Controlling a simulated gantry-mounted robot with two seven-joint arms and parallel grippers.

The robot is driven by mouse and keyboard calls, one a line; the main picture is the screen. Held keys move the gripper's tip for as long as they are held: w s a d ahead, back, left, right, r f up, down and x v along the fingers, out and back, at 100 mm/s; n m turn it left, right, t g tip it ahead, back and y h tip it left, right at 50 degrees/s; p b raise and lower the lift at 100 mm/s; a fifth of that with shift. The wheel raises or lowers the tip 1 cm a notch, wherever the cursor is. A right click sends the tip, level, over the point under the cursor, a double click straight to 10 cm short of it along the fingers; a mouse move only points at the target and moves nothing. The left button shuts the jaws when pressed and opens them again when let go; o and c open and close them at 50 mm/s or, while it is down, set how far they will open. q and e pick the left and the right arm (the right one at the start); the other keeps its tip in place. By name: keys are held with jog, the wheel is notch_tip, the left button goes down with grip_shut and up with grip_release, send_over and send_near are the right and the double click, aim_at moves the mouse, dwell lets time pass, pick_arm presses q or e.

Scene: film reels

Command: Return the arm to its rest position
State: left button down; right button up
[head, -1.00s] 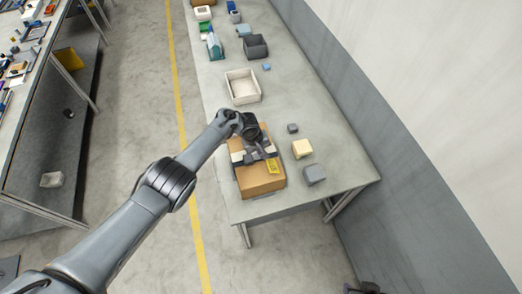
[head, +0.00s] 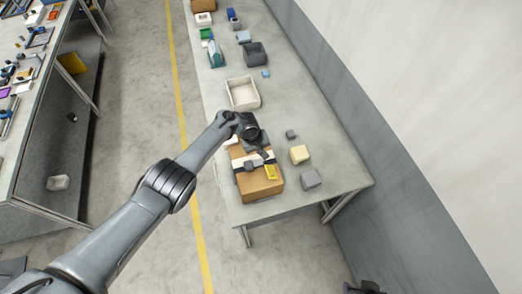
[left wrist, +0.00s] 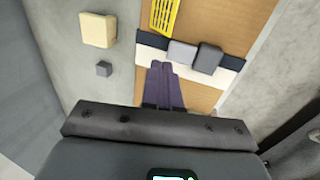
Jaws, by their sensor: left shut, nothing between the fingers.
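My left arm comes in from the left in the head view, and its gripper (head: 264,153) is over the far end of a cardboard box (head: 262,187) on the table. In the left wrist view the dark fingers (left wrist: 161,66) are together with nothing between them, above the box (left wrist: 225,20) and its white and dark bands. Two grey blocks (left wrist: 195,56) and a yellow slatted piece (left wrist: 164,17) lie on the box beside the fingertips, apart from them as far as I can tell. I make out no film reel.
A cream block (head: 299,154), a grey block (head: 310,179) and a small dark cube (head: 291,134) stand right of the box. A whitish open bin (head: 243,93) and a dark bin (head: 254,54) stand farther along the table. A wall borders the right; open floor lies left.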

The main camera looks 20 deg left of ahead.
pick_arm(q)
jog(key=w+d+p+v, duration=0.1)
jog(key=d+v, duration=0.1)
jog(key=v, duration=0.7)
jog(key=s+d+f+g, duration=0.1)
jog(key=s+f, duration=0.7)
jog(key=s, duration=0.3)
jog(key=s+f+g, duration=0.1)
jog(key=s+f, duration=0.7)
jog(key=s, duration=0.3)
jog(key=s+d+f+g, duration=0.1)
jog(key=s+f, duration=0.7)
jog(key=s, duration=0.3)
jog(key=s+a+r+m+t+y, duration=0.1)
jog(key=s+a+r+m+t, duration=0.1)
jog(key=s+r, duration=0.6)
jog(key=w+a+r+m+t, duration=0.1)
jog(key=r+m, duration=0.1)
jog(key=r, duration=0.5)
jog(key=w+a+r+m+t, duration=0.1)
jog(key=r+m, duration=0.2)
jog(key=r, duration=0.4)
jog(key=w+a+r+m+t+y, duration=0.1)
jog(key=r+m, duration=0.1)
jog(key=r, duration=0.5)
jog(key=shift+w+a, duration=0.4)
